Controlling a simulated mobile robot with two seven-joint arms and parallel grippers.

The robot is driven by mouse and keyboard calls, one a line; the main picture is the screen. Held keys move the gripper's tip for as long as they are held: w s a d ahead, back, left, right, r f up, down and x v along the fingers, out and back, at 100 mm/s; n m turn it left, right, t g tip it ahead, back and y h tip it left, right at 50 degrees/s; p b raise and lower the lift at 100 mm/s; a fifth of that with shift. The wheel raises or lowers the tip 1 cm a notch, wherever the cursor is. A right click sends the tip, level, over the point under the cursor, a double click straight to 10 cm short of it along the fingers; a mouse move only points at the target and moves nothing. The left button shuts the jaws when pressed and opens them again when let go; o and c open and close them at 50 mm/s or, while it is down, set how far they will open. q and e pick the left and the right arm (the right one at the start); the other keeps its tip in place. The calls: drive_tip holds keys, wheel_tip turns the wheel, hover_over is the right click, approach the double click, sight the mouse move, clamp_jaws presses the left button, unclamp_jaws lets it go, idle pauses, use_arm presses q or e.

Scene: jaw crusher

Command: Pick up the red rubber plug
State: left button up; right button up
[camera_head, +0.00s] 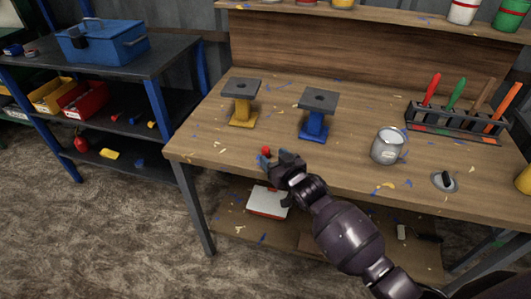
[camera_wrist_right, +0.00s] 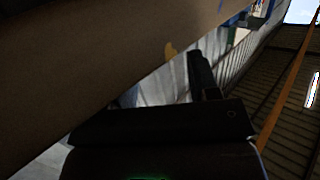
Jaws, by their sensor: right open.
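The small red rubber plug (camera_head: 265,150) shows near the front edge of the wooden workbench (camera_head: 225,155). My right gripper (camera_head: 281,160) is at this edge, just right of the plug and very close to it. It is open. I cannot tell whether a finger touches the plug or whether the plug lies between the fingers. In the right wrist view one dark finger (camera_wrist_right: 203,75) stands beside the brown bench surface (camera_wrist_right: 90,60), and the plug does not show there. My left gripper is not in view.
On the bench stand a yellow pedestal (camera_head: 242,105), a blue pedestal (camera_head: 315,125), a grey mug (camera_head: 387,146) and a rack of colored-handled tools (camera_head: 455,122). A blue shelf unit (camera_head: 150,70) is at left. A white-and-red box (camera_head: 268,203) sits on the lower shelf.

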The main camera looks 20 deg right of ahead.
sight(267, 151)
drive_tip(key=x, duration=0.3)
drive_tip(key=b+x, duration=0.1)
drive_tip(key=x, duration=0.1)
drive_tip(key=shift+a+r, duration=0.15)
drive_tip(key=shift+r, duration=0.1)
drive_tip(key=shift+s, duration=0.1)
drive_tip(key=c, duration=1)
